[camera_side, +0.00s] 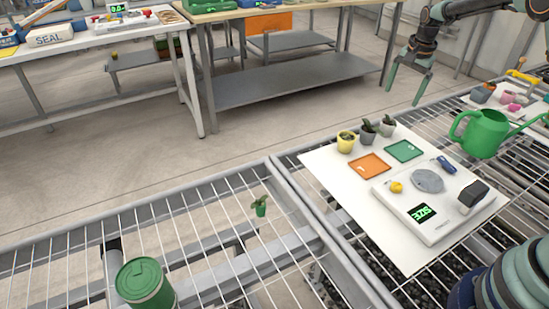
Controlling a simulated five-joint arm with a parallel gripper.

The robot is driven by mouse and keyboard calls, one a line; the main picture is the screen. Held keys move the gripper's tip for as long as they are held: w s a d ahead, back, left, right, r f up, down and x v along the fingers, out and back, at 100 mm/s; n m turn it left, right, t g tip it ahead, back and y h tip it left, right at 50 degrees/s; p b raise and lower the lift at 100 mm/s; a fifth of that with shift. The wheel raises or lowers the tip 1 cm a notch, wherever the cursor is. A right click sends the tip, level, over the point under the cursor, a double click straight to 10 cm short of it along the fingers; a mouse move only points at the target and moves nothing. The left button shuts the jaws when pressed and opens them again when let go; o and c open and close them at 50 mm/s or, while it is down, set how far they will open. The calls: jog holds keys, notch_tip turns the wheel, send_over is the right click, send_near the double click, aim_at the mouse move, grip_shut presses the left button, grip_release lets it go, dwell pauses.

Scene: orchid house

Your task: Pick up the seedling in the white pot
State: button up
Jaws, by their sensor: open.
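The seedling in the white pot (388,129) stands upright at the back edge of the white board, the rightmost of three small pots in a row. Its pot looks pale grey-white, with a small dark green leafy top. Beside it are a dark grey pot with a seedling (368,135) and a yellow pot (346,143). My gripper (404,94) hangs beyond the board, above and behind the white pot in the picture, with its fingers pointing down. It is open and empty, apart from the pots.
A green watering can (485,134) stands right.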

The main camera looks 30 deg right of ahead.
send_over(389, 124)
jog(key=f, duration=0.4)
jog(key=s+f, duration=0.1)
jog(key=f, duration=0.2)
jog(key=shift+d+f, duration=0.1)
jog(key=shift+w+f, duration=0.25)
jog(key=shift+f, duration=1.1)
jog(key=shift+w+f, duration=0.2)
jog(key=shift+f, duration=1.15)
jog(key=c, duration=1.4)
